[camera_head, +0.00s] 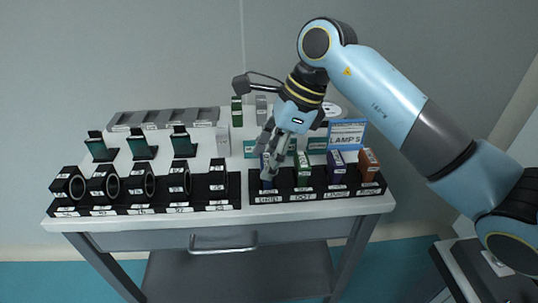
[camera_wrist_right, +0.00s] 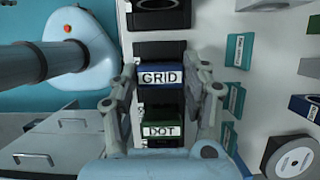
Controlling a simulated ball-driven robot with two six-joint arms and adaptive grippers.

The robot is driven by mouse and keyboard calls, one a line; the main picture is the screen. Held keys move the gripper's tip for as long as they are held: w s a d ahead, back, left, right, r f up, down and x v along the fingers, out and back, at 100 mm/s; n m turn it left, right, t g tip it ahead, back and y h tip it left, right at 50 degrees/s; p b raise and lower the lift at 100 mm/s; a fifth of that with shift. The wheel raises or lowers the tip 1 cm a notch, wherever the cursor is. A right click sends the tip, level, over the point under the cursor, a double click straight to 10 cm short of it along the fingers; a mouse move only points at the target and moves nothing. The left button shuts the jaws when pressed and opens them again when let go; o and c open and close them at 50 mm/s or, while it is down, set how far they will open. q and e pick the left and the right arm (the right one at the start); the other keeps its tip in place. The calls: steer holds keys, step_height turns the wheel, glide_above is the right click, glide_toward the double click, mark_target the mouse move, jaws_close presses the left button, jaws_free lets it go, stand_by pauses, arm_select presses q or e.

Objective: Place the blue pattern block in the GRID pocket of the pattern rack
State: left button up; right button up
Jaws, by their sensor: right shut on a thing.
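The blue pattern block (camera_wrist_right: 161,78) is marked GRID and sits between the fingers of my right gripper (camera_wrist_right: 164,88) in the right wrist view. In the head view, my right gripper (camera_head: 268,168) points down, shut on the blue block (camera_head: 266,184), which is mostly hidden by the fingers. The block is at the leftmost pocket of the black pattern rack (camera_head: 318,196). I cannot tell how deep it sits there. The green block (camera_head: 303,168), marked DOT in the wrist view (camera_wrist_right: 161,130), stands in the pocket beside it. My left gripper is not in view.
A purple block (camera_head: 337,168) and an orange block (camera_head: 369,164) stand in the rack to the right. A black rack with several ring-shaped parts (camera_head: 140,184) is close on the left. A LAMPS sign (camera_head: 346,134) and small boxes stand behind. The table's front edge is close to the racks.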

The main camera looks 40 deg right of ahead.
steer(key=shift+f, duration=0.15)
steer(key=o, duration=1.2)
steer(key=v, duration=1.2)
steer(key=shift+a+r, duration=0.1)
steer(key=shift+r, duration=0.15)
